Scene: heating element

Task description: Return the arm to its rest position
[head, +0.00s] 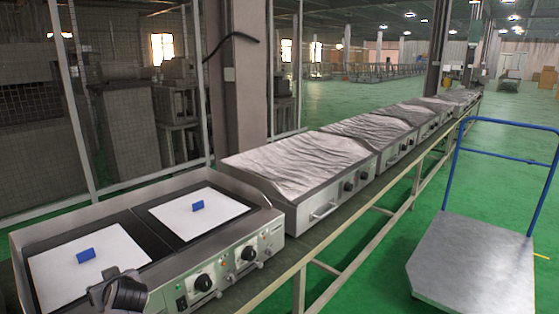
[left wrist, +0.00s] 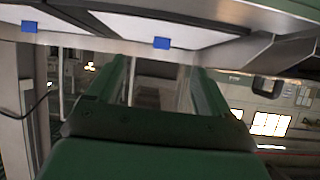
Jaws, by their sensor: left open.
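The nearest heating unit (head: 263,225), a steel cooker with two dark hot plates and front knobs, stands at the lower left in the head view. A white sheet (head: 120,242) with a blue block (head: 86,255) lies on its left plate. Another white sheet (head: 228,222) with a blue block (head: 198,205) lies on its right plate. My left gripper (head: 114,283) is in front of the unit's left front edge, its fingers partly hidden. In the left wrist view the open gripper (left wrist: 158,88) shows nothing between its fingers. My right gripper is not in view.
Several more steel cookers, such as the wrinkle-covered one (head: 300,165), run away along a metal bench (head: 330,245). A flat cart (head: 475,270) with a blue handle stands at the right. A mesh fence (head: 115,100) stands behind.

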